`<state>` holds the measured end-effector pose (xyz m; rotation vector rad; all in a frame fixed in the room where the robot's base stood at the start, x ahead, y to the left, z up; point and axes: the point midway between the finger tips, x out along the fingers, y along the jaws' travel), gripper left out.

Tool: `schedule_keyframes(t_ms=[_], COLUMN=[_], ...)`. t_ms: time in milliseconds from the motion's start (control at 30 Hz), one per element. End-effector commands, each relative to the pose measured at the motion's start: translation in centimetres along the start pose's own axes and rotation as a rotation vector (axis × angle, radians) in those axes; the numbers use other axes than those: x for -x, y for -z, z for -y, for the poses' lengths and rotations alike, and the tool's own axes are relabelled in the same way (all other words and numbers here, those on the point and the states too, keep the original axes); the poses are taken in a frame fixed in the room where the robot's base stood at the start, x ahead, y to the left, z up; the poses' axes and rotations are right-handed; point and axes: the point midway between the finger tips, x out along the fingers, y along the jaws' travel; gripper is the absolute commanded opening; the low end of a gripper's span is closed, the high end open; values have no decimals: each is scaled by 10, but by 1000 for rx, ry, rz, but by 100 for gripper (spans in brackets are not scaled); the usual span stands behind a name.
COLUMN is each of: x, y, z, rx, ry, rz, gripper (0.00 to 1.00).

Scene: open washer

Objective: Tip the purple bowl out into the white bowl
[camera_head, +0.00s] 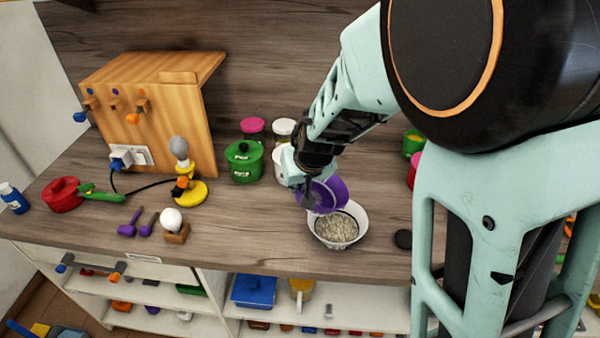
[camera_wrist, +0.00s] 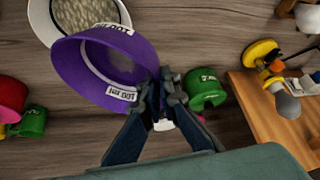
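The purple bowl (camera_head: 333,190) is tilted steeply over the back edge of the white bowl (camera_head: 357,213). In the wrist view the purple bowl (camera_wrist: 85,75) shows its inside, which looks empty, and a label marked 100 ml. The white bowl (camera_wrist: 40,22) stands upright on the counter and holds pale, grainy contents (camera_head: 336,227). My gripper (camera_head: 308,196) is shut on the purple bowl's rim; the fingers (camera_wrist: 160,85) meet at the rim in the wrist view. Whether the two bowls touch I cannot tell.
Behind stand a green pot (camera_head: 244,162) and several lidded jars. A wooden panel (camera_head: 160,110), a yellow-based lamp (camera_head: 190,190) and a red pot (camera_head: 63,194) are at left. The counter's front edge is close.

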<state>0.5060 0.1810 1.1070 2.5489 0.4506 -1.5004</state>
Motion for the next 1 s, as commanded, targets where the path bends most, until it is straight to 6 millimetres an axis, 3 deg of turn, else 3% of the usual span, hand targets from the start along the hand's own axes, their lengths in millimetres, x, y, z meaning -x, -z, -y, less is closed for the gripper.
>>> schedule_keyframes(t_ms=[1000], x=[-25], y=[-12], z=[7], rx=[126], ry=[-222], rz=[79], gripper=[0])
